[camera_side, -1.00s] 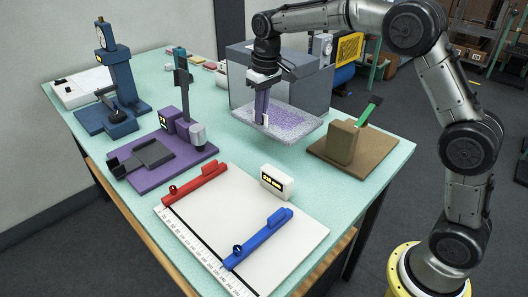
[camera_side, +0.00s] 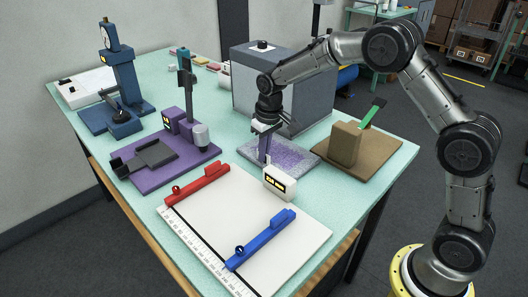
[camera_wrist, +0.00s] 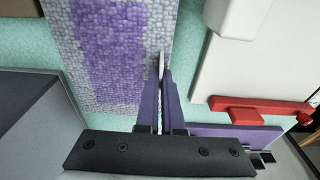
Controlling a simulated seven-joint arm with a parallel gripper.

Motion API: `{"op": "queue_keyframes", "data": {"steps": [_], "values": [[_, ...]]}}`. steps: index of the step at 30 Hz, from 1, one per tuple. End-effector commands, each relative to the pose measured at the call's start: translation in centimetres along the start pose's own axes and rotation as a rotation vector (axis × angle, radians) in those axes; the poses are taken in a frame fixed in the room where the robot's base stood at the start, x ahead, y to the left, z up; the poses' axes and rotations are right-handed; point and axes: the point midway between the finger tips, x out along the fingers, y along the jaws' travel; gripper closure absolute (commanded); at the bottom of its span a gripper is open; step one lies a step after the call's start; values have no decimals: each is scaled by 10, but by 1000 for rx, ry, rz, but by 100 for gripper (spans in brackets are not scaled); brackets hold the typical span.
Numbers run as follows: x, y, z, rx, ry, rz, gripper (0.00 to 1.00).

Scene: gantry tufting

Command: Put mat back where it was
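The mat (camera_side: 292,156) is grey and purple with a pebbled tufted top. It appears to lie flat on the table between the grey box and the small display block. In the wrist view the mat (camera_wrist: 110,45) fills the upper left. My gripper (camera_side: 265,160) points down at the mat's left edge. In the wrist view the purple fingers (camera_wrist: 163,75) are close together around a thin white piece at the mat's edge, and they look shut on it. The display block hides the mat's front corner.
A grey box (camera_side: 262,90) stands behind the mat. A brown board (camera_side: 372,165) with a block and green handle is to its right. In front are the white display block (camera_side: 280,183) and a white board (camera_side: 275,245) with red and blue bars. A purple stand (camera_side: 150,180) is at left.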

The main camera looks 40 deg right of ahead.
Motion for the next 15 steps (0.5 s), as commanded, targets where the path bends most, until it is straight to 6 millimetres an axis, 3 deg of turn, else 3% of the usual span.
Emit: {"op": "queue_keyframes", "data": {"steps": [8, 13, 15], "values": [[3, 0, 0, 0, -1, 0, 100], [3, 0, 0, 0, -1, 0, 67], [3, 0, 0, 0, -1, 0, 66]]}}
